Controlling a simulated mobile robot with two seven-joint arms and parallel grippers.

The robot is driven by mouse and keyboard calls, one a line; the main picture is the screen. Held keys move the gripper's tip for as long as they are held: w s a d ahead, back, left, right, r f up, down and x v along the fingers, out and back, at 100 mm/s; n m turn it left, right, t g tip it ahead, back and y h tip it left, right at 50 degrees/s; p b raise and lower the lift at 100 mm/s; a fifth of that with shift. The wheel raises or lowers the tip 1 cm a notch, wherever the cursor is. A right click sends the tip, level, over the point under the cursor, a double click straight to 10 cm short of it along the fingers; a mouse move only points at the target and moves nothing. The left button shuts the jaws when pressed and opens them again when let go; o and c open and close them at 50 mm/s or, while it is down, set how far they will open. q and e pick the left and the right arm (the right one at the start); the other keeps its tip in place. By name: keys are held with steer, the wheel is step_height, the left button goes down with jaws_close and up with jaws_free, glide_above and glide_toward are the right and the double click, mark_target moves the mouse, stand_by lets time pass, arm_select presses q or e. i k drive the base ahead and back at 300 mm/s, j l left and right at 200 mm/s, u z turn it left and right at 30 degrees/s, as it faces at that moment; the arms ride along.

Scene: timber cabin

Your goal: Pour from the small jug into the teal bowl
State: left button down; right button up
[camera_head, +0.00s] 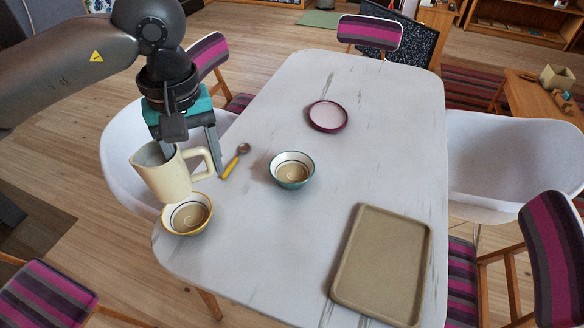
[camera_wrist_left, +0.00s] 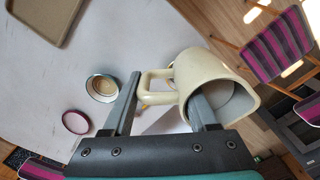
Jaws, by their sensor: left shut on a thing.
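The small jug (camera_head: 165,181) is cream, with a handle on its right side, and looks slightly tilted in the head view. My left gripper (camera_head: 192,160) is shut on it, with one finger inside the mouth and the other by the handle. The jug (camera_wrist_left: 222,82) also shows large in the left wrist view, its mouth turned toward the camera. I cannot see its contents. The teal bowl (camera_head: 293,183) stands upright on the table, right of the jug and apart from it. It also shows in the left wrist view (camera_wrist_left: 103,88). My right gripper is not in view.
A yellow-rimmed bowl (camera_head: 186,229) is at the table's left edge, just below the jug in the picture. A yellow-handled spoon (camera_head: 236,160) lies between jug and teal bowl. A purple-rimmed plate (camera_head: 328,117) and a tan tray (camera_head: 384,265) are on the white table (camera_head: 278,240).

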mark_target(292, 170)
steer(key=z, duration=0.9)
steer(key=i+j+z, duration=0.15)
steer(key=j, duration=0.2)
steer(key=j+z, duration=0.15)
steer(key=j, duration=0.7)
steer(key=i, duration=0.05)
